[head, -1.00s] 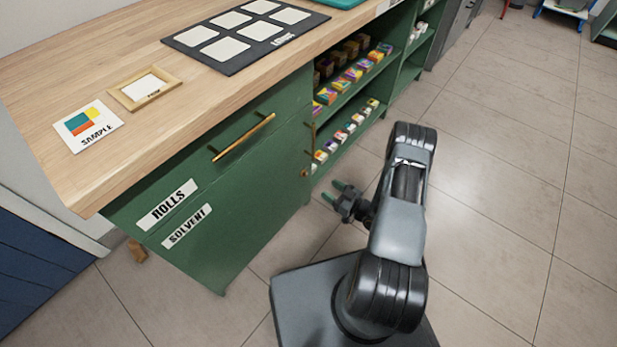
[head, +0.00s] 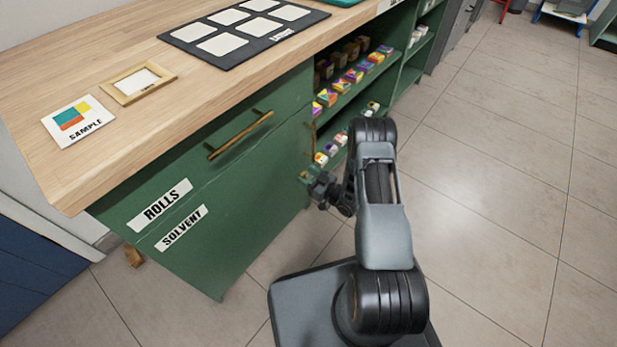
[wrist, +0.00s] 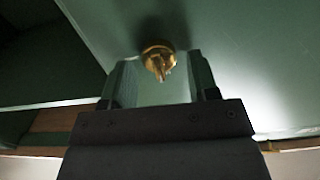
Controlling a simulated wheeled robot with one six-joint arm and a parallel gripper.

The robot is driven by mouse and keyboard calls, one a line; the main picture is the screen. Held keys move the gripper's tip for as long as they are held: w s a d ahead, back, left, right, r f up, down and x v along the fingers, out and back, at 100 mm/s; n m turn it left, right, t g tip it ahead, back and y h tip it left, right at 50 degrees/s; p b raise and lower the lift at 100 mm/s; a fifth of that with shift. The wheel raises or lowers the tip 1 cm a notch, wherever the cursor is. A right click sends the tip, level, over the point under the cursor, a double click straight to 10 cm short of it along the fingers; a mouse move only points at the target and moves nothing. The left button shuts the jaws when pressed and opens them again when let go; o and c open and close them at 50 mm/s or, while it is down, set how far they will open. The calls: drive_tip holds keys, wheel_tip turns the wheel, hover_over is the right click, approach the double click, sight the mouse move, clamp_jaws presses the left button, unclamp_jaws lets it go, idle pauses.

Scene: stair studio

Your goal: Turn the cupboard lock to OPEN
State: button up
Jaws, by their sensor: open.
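The green cupboard door (head: 225,250) carries a SOLVENT label (head: 181,228) and looks closed. Its brass lock (wrist: 158,58) shows in the wrist view as a small round piece with a raised key-like grip. My gripper (wrist: 160,75) is open, with one finger on each side of the lock's lower part and small gaps showing. No contact is visible. In the head view my gripper (head: 312,180) is at the door's right edge and largely hides the lock. I cannot read any OPEN mark.
Above the door is a drawer with a ROLLS label (head: 166,204) and a brass bar handle (head: 240,135). Open shelves (head: 350,85) with small colourful boxes are right of the door. The wooden countertop (head: 140,130) overhangs. The tiled floor (head: 490,200) at right is clear.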

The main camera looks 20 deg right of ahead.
drive_tip(key=c, duration=0.8)
drive_tip(key=m, duration=0.8)
drive_tip(key=shift+w+d+f+m, duration=0.1)
drive_tip(key=shift+w+d+m, duration=0.1)
drive_tip(key=shift+d+m, duration=0.15)
drive_tip(key=shift+w+d+f+m, duration=0.1)
drive_tip(key=shift+f+m, duration=0.05)
drive_tip(key=shift+m, duration=2.15)
drive_tip(key=shift+f+m, duration=0.15)
drive_tip(key=shift+m, duration=2.1)
